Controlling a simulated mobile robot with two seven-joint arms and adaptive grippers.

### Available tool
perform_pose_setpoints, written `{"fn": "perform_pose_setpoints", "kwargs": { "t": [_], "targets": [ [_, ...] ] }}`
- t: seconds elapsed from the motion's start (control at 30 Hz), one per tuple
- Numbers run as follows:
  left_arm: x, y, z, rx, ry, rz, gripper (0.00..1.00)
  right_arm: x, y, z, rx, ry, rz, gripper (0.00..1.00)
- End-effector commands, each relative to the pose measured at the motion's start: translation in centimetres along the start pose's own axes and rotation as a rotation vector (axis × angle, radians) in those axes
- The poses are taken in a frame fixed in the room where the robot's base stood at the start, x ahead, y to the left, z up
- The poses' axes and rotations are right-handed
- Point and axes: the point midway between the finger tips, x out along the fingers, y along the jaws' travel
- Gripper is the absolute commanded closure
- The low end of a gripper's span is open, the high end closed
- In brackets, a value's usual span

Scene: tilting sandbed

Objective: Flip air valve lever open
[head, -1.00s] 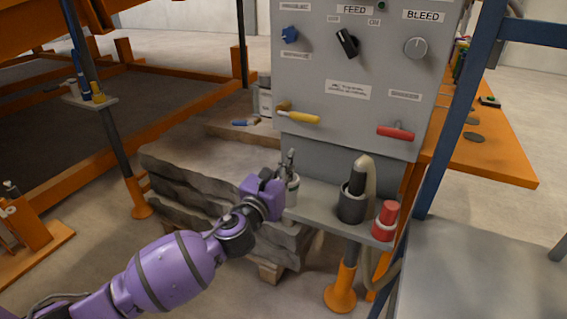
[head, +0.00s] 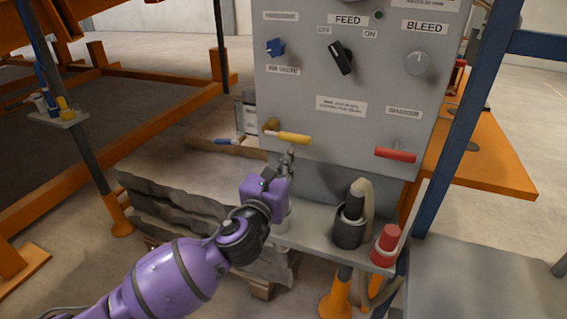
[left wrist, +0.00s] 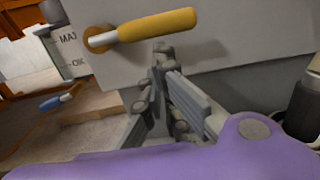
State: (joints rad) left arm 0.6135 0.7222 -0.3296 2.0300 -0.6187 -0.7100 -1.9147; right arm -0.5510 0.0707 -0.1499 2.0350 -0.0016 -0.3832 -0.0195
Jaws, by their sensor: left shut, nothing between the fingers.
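A yellow-handled lever (head: 293,138) sticks out sideways from the lower left of the grey control panel (head: 340,125). It is large in the left wrist view (left wrist: 155,24), its handle roughly level. A blue-handled lever (head: 228,141) lies farther left behind the panel's edge, and a red handle (head: 395,154) is at the panel's lower right. My right gripper is not in view.
Below the panel, a grey shelf (head: 310,240) holds a black holder (head: 348,232) with a hose and a red cylinder (head: 386,244). A blue post (head: 465,120) stands right of the panel. Stacked stone slabs (head: 180,205) lie to the left.

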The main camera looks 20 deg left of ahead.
Motion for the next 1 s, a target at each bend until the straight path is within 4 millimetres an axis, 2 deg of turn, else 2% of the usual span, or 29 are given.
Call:
{"fn": "perform_pose_setpoints", "kwargs": {
  "t": [0.33, 0.6, 1.0],
  "targets": [
    [0.0, 0.0, 0.0, -0.002, 0.001, 0.001, 1.0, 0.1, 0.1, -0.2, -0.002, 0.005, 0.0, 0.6],
    [0.1, -0.2, 0.5, -0.051, -0.001, 0.003, 1.0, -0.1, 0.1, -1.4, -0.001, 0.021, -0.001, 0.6],
    [0.1, -0.5, 0.9, -0.111, -0.002, 0.006, 1.0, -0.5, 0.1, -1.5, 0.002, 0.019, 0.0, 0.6]
  ]
}}
